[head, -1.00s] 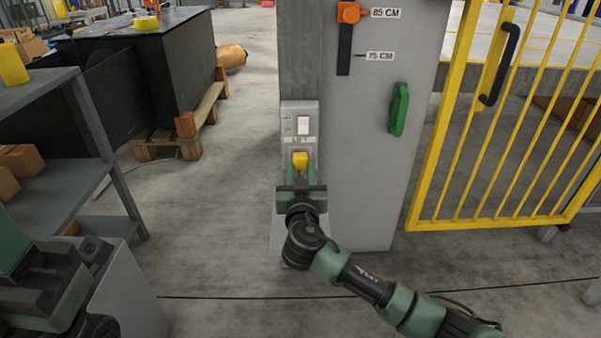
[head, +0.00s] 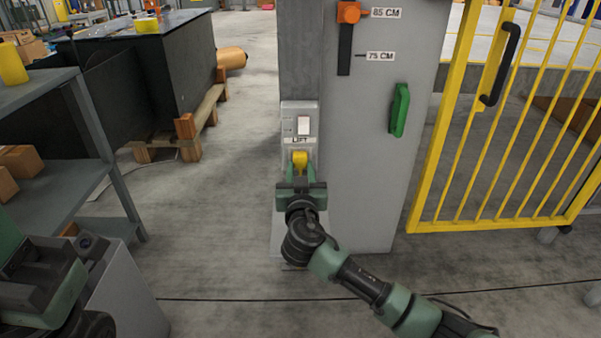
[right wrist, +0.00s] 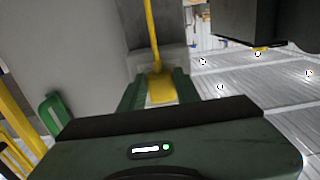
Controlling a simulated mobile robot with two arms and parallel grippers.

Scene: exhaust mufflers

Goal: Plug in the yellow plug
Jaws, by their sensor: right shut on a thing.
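The yellow plug (head: 299,159) is at the lower part of the grey panel labelled LIFT (head: 300,123). My right gripper (head: 299,173) is shut on the plug and reaches up to the panel from below. In the right wrist view the plug (right wrist: 160,88) lies between the two green fingers (right wrist: 158,95), with a yellow cord running up from it. The socket is hidden behind the plug and gripper, so I cannot tell whether the plug is seated. Part of my left arm shows at the lower left of the head view; its fingertips are not in view.
The grey cabinet carries a green handle (head: 399,110) and an orange slider (head: 348,12) by height marks. A yellow gate (head: 490,130) stands at the right. A grey shelf (head: 95,130) with boxes is at the left.

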